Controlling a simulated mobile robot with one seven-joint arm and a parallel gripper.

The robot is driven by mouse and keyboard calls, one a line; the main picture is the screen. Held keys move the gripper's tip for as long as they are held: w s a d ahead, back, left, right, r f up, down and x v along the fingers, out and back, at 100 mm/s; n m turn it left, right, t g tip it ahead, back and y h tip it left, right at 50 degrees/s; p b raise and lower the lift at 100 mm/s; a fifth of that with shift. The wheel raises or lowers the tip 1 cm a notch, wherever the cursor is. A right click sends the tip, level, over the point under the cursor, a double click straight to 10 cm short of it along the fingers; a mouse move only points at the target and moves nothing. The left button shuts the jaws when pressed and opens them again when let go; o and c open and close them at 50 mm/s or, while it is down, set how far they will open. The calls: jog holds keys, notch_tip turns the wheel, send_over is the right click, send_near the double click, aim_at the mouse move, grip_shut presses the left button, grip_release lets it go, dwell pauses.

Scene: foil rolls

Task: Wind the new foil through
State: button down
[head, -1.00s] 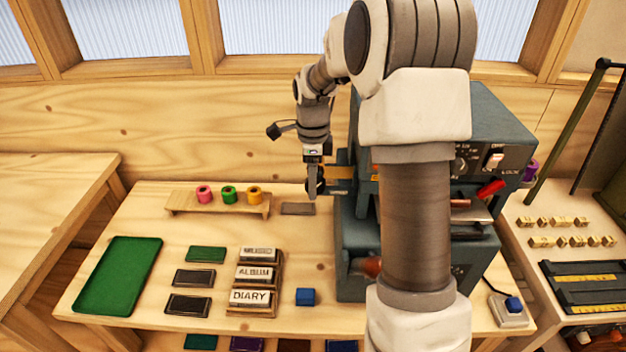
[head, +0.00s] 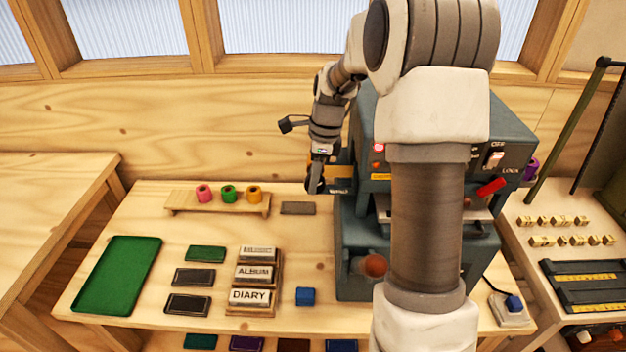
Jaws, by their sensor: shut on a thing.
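My gripper (head: 315,183) points down at the left side of the grey-blue foil machine (head: 360,240). Its jaws are shut on a dark round part, apparently a knob or spool end, mostly hidden by the fingers. Just right of it, a gold-orange band (head: 343,171), seemingly foil, shows on the machine's side. A purple roll (head: 531,168) shows at the machine's right side. My arm hides much of the machine's front.
A grey plate (head: 298,208) lies below my gripper. Label blocks, dark and green pads, a blue block (head: 305,296) and a green tray (head: 117,275) occupy the table's left. A red-brown ball knob (head: 374,265) sticks out from the machine. Brass pieces lie at right.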

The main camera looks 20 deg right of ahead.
jog(key=shift+s+d+t+y, duration=0.15)
jog(key=shift+t+y, duration=0.45)
jog(key=shift+y, duration=0.7)
jog(key=c, duration=0.6)
grip_release()
jog(key=shift+c, duration=0.2)
jog(key=shift+r, duration=0.1)
